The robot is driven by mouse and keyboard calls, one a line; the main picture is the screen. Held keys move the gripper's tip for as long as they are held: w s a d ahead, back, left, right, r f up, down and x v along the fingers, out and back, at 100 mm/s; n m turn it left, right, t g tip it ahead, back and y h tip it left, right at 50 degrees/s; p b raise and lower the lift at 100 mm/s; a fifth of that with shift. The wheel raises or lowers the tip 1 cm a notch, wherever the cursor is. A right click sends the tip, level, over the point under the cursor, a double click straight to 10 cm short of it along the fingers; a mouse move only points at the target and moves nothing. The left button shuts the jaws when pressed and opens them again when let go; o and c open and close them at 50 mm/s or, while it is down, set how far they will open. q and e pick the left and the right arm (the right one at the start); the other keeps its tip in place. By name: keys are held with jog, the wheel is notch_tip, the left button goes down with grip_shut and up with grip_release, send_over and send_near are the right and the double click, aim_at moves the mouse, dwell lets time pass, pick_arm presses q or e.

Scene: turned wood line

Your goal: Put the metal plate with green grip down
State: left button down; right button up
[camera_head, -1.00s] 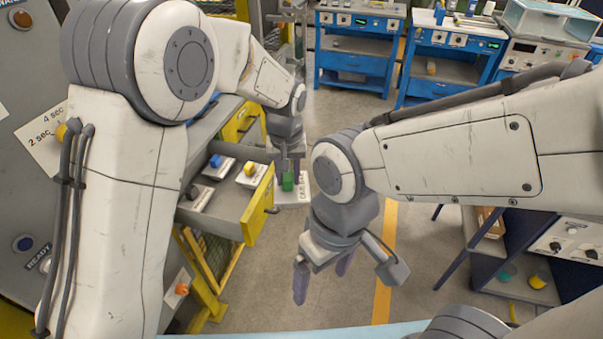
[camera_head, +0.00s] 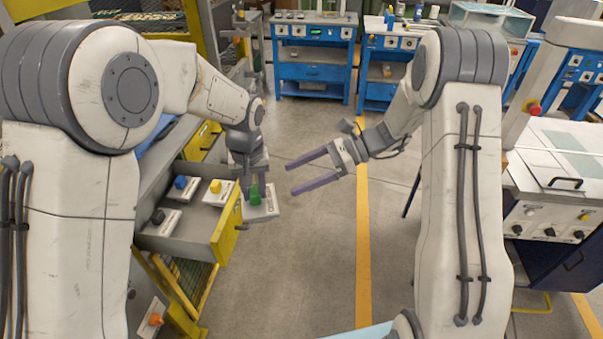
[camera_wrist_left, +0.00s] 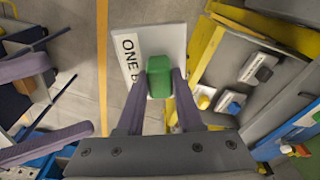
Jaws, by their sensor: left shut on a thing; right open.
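The metal plate with green grip (camera_head: 262,203) is a pale plate with a white label and a green block on top. My left gripper (camera_head: 250,185) is shut on its green grip, which shows between the fingers in the left wrist view (camera_wrist_left: 160,76). The plate hangs in the air just right of the open drawer's yellow front, over the floor. My right gripper (camera_head: 308,171) is open and empty, its fingers pointing left toward the plate, with a gap between them.
The open grey drawer (camera_head: 205,224) with a yellow front (camera_head: 226,220) holds plates with blue, yellow and black grips. Blue workbenches (camera_head: 315,55) stand at the back. A white-topped cabinet (camera_head: 560,165) is at the right. The floor between is clear.

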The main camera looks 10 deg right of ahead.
aim_at(254, 191)
pick_arm(q)
jog(key=shift+r, duration=0.1)
pick_arm(e)
jog(key=x, duration=1.1)
jog(key=shift+w+a+f, duration=0.15)
jog(key=shift+w+a, duration=0.1)
jog(key=shift+a, duration=0.1)
pick_arm(q)
jog(key=shift+w, duration=0.1)
pick_arm(e)
jog(key=shift+s, duration=0.1)
grip_shut()
pick_arm(q)
jog(key=shift+c, duration=2.4)
grip_release()
